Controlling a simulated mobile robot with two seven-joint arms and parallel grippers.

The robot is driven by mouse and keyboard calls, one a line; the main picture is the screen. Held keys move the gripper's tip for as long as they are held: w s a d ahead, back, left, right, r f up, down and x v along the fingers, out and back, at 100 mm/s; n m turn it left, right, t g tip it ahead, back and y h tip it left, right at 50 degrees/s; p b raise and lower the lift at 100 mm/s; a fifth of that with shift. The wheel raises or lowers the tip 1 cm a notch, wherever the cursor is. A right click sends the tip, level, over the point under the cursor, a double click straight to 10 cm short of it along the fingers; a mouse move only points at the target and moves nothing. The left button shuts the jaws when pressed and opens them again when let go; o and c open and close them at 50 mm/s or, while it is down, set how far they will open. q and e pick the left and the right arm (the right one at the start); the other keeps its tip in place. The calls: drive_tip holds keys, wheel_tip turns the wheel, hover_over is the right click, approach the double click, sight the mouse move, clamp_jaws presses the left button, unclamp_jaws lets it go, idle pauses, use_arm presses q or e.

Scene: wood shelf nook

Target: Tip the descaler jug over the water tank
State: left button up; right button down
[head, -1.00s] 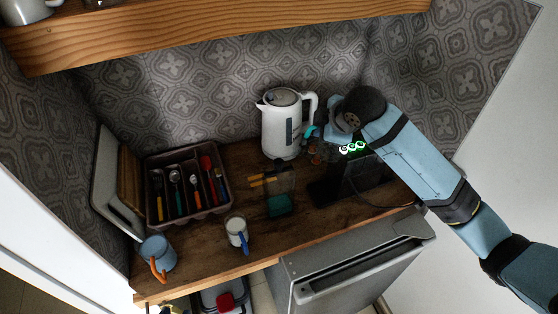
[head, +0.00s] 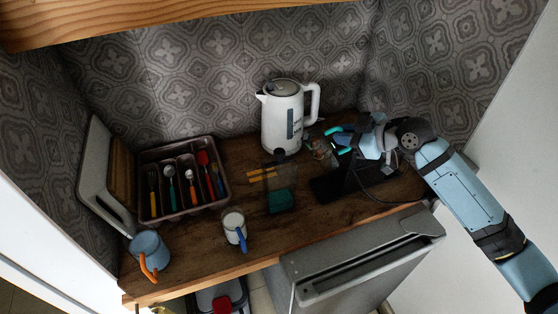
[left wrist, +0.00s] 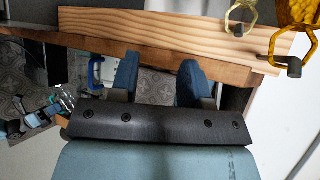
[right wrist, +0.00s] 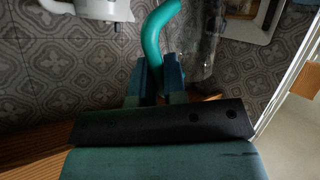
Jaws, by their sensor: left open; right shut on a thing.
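My right gripper (head: 352,143) is shut on the teal handle of a clear jug (head: 320,150), right of the white kettle. In the right wrist view the teal handle (right wrist: 157,40) rises between the fingers, with see-through walls beside it. The jug's contents and exact tilt are hard to make out. A clear tank (head: 280,178) with teal at its bottom stands on the counter in front of the kettle, left of the jug and apart from it. My left gripper (left wrist: 158,82) is open and empty, seen only in its own wrist view, near a wooden shelf.
The white kettle (head: 284,118) stands behind the tank. A cutlery tray (head: 146,207), a white mug with a blue handle (head: 232,222) and a blue mug (head: 150,247) are to the left. A dark appliance (head: 372,176) sits below my right gripper.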

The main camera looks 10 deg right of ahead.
drive_tip(key=f+b, duration=0.1)
drive_tip(key=d+f+y+b, duration=0.1)
drive_tip(key=b, duration=0.1)
drive_tip(key=shift+s+d+f+m, duration=0.1)
drive_tip(key=shift+d+m, duration=0.2)
use_arm(q)
wheel_tip(320, 180, down, 14)
drive_tip(key=w+d+b, duration=0.1)
drive_tip(key=b, duration=1.2)
drive_tip(key=shift+d+n+b, duration=0.3)
drive_tip(key=shift+d+b, duration=0.05)
drive_tip(key=shift+b, duration=0.05)
use_arm(e)
drive_tip(key=d+t+y, duration=0.1)
drive_tip(key=d+m+y, duration=0.1)
drive_tip(key=d+f+m+t+y, duration=0.1)
drive_tip(key=shift+s+d+f+t+y, duration=0.1)
drive_tip(key=shift+s+d+t+y, duration=0.2)
drive_tip(key=shift+y, duration=0.1)
use_arm(q)
drive_tip(key=shift+a, duration=0.25)
